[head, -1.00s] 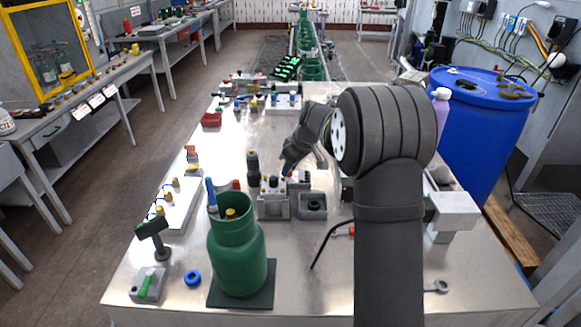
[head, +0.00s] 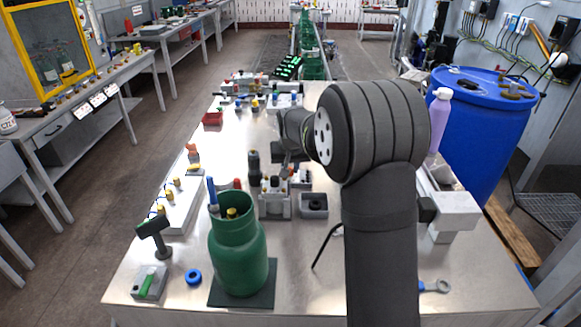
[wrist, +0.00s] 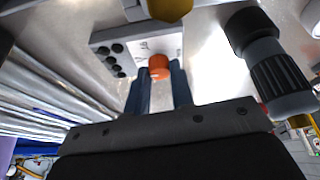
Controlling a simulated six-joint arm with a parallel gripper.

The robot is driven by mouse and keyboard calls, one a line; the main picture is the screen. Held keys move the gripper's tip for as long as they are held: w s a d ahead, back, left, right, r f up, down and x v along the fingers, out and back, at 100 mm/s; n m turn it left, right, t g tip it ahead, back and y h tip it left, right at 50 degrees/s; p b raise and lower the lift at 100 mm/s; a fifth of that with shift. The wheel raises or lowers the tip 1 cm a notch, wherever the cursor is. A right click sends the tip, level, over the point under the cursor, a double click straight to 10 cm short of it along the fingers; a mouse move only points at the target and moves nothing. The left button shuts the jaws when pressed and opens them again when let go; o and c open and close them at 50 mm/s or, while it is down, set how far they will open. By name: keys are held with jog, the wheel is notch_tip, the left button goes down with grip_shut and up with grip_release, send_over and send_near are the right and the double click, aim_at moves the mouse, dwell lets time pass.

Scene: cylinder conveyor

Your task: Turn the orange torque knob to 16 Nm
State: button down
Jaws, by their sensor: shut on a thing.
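The orange torque knob (wrist: 160,66) shows in the wrist view, small and rounded, in front of a pale plate with dark marks (wrist: 160,48). My gripper (wrist: 156,78) has its two dark blue fingers on either side of the knob and is shut on it. The knob's setting is too small to read. In the head view my gripper (head: 287,166) points down just behind the small grey fixture block (head: 274,208), and my wrist hides most of the knob there.
In the wrist view a black ribbed cylinder (wrist: 280,75) stands close on the right, and a brass-coloured part (wrist: 168,8) is at the top. In the head view a green canister (head: 238,258) stands in front, a dark square socket (head: 314,205) sits beside the block, and a blue drum (head: 485,120) is at right.

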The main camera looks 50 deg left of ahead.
jog(key=shift+m+h, duration=0.3)
jog(key=shift+m, duration=0.4)
jog(key=c, duration=1.3)
grip_release()
jog(key=shift+o, duration=0.2)
jog(key=v, duration=1.7)
jog(key=shift+s, duration=0.4)
jog(key=shift+d+r, duration=0.1)
